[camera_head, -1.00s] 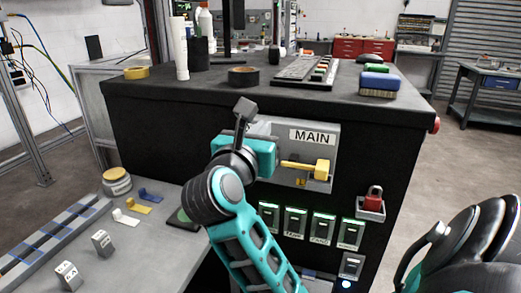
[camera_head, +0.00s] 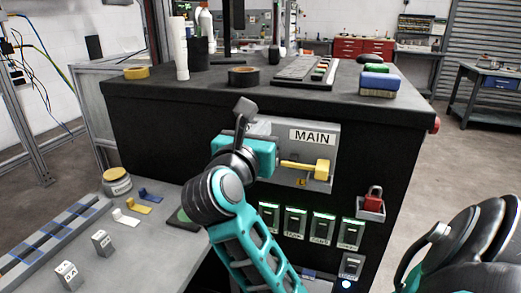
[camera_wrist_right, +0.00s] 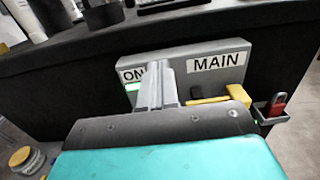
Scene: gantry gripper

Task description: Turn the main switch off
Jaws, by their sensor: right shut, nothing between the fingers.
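The main switch is a grey panel (camera_head: 323,150) labelled MAIN on the black cabinet's front. Its yellow handle (camera_head: 321,170) lies about horizontal, pointing right. In the right wrist view the panel (camera_wrist_right: 237,78) also shows an ON label with a green strip beside it, and the handle (camera_wrist_right: 208,101) is partly hidden behind my gripper body. My right gripper (camera_head: 263,129) is at the panel's left part, left of the handle. Its fingers (camera_wrist_right: 157,85) are together and empty, just in front of the panel; contact with it cannot be told. My left gripper is not in view.
Below the panel are several lit switches (camera_head: 295,221) and a red padlock (camera_head: 374,193) in a holder. The cabinet top (camera_head: 210,88) carries tape, bottles and a keyboard-like tray (camera_head: 303,70). A grey side table (camera_head: 150,240) with small parts stands at left. Open floor lies at right.

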